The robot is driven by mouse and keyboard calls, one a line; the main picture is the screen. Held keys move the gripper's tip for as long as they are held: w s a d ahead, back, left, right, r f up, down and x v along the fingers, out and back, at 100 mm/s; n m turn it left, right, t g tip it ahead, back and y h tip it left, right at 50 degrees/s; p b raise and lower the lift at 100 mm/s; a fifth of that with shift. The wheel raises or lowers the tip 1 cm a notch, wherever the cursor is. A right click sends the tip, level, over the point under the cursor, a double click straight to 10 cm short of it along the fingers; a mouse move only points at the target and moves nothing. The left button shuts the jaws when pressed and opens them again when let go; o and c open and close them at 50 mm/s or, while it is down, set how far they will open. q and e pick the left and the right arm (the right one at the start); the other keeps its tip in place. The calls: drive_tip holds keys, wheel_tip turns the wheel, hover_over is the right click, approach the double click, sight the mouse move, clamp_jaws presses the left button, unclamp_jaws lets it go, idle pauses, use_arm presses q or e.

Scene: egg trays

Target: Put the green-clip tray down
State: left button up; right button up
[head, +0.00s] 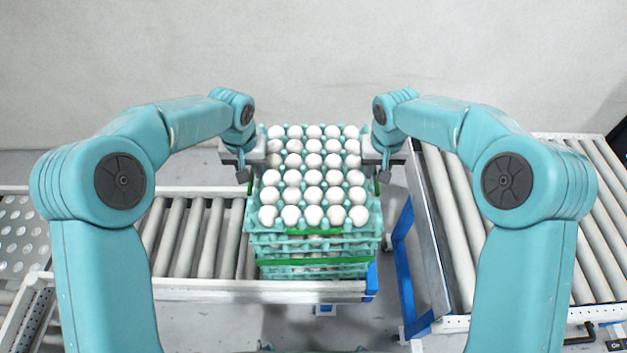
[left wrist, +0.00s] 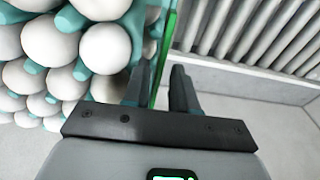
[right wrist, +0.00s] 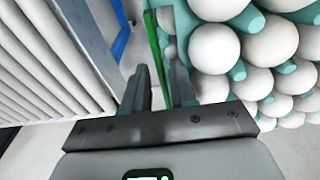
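The top egg tray, full of white eggs (head: 313,177), sits on or just above a stack of teal trays (head: 300,272); I cannot tell which. It has a green clip (head: 315,231) along its front edge, and green edging shows at its sides. My left gripper (head: 242,172) is at its left side. In the left wrist view, the green edge (left wrist: 165,50) runs between my left fingers (left wrist: 160,85). My right gripper (head: 385,172) is at its right side. In the right wrist view, the green edge (right wrist: 153,45) runs between my right fingers (right wrist: 160,85). Finger contact is unclear.
The stack stands on a roller conveyor (head: 190,235) near its right end. A lower tray has another green strip (head: 350,262). A second roller conveyor (head: 590,220) lies at the right, beyond a gap with a blue frame (head: 404,270). A wall is behind.

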use_arm(q)
drive_tip(key=shift+d+r, duration=0.15)
drive_tip(key=shift+r, duration=0.1)
use_arm(e)
drive_tip(key=shift+a+r, duration=0.15)
drive_tip(key=shift+r, duration=0.05)
